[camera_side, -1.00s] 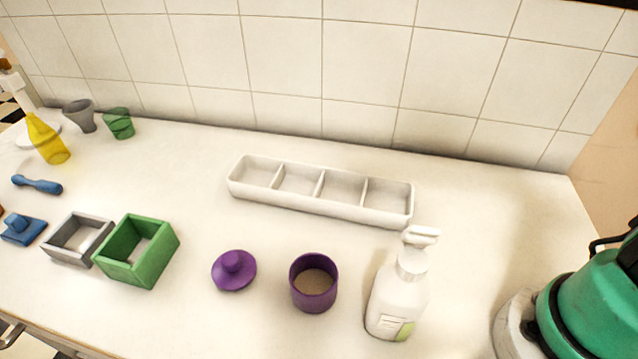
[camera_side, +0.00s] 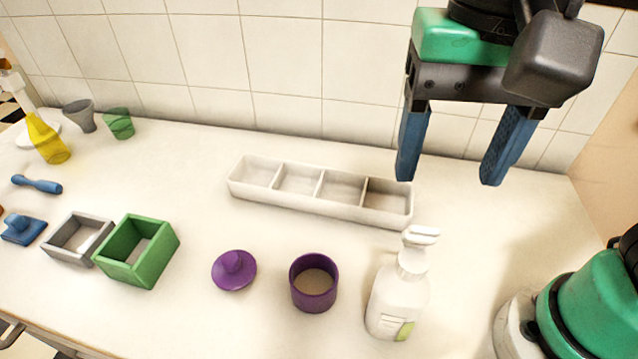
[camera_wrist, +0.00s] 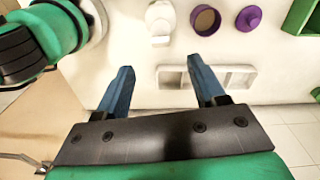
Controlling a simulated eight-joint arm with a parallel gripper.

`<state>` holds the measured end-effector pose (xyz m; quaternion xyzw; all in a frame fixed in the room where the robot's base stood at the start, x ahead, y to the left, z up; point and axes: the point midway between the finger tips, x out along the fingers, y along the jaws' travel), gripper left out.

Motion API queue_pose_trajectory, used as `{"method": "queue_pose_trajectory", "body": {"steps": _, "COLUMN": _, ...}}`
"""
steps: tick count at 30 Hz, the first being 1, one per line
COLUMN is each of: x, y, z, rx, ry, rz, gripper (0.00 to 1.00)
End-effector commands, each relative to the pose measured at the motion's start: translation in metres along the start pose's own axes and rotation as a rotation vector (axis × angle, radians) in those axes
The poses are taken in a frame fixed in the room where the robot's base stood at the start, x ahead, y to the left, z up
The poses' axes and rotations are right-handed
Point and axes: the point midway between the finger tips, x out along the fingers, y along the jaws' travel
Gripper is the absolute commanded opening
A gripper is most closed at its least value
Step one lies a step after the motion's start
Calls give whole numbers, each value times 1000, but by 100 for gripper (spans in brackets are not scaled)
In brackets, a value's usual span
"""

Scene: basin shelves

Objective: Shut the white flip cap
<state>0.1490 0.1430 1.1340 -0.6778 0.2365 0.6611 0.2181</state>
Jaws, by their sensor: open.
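A white bottle (camera_side: 396,302) with a pale green label corner stands upright at the front right of the counter. Its white flip cap (camera_side: 421,236) is at the top; how far it is open is too small to tell. In the wrist view the bottle (camera_wrist: 158,14) is at the top edge, with the cap (camera_wrist: 160,39) towards my fingers. My gripper (camera_side: 447,181) is open and empty, with blue fingers pointing down. It hangs above the counter, higher than the cap and farther back, touching nothing. It also shows in the wrist view (camera_wrist: 160,68).
A purple cup (camera_side: 314,283) stands left of the bottle, with a purple lid (camera_side: 234,271) beside it. A white four-slot tray (camera_side: 318,208) lies behind them. Green (camera_side: 151,262) and grey (camera_side: 62,256) boxes stand left. The tiled wall bounds the back.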

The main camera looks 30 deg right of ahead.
Motion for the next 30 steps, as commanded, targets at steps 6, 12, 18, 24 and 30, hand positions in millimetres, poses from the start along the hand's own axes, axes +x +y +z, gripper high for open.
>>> {"method": "queue_pose_trajectory", "body": {"steps": 6, "x": 22, "y": 0, "z": 0, "rx": 121, "ry": -35, "rz": -17, "gripper": 63}}
{"method": "queue_pose_trajectory", "body": {"steps": 12, "x": 49, "y": 0, "z": 1, "rx": 117, "ry": -33, "rz": -17, "gripper": 63}}
{"method": "queue_pose_trajectory", "body": {"steps": 18, "x": 64, "y": -1, "z": 2, "rx": 115, "ry": -32, "rz": -16, "gripper": 63}}
{"method": "queue_pose_trajectory", "body": {"steps": 24, "x": 66, "y": 0, "z": 2, "rx": 115, "ry": -32, "rz": -16, "gripper": 63}}
{"method": "queue_pose_trajectory", "body": {"steps": 30, "x": 66, "y": 0, "z": 2, "rx": 114, "ry": -32, "rz": -16, "gripper": 32}}
